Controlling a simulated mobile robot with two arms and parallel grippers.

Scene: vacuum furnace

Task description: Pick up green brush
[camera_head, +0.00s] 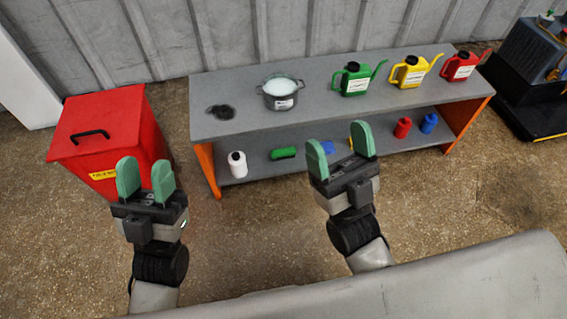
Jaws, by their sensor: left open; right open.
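The green brush (283,153) lies on the lower shelf of the grey bench, between a white bottle and a blue item. My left gripper (146,180) is open and empty, in front of the red bin and left of the brush. My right gripper (341,152) is open and empty, to the right of the brush in the picture and nearer to me. It partly covers the items behind it on the lower shelf. Neither gripper touches the brush.
The bench (230,85) has orange legs. On top are a dark round item (222,112), a pot (281,95) and green (355,80), yellow (411,74) and red (460,67) cans. A white bottle (237,164) stands below. A red bin (105,125) stands left.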

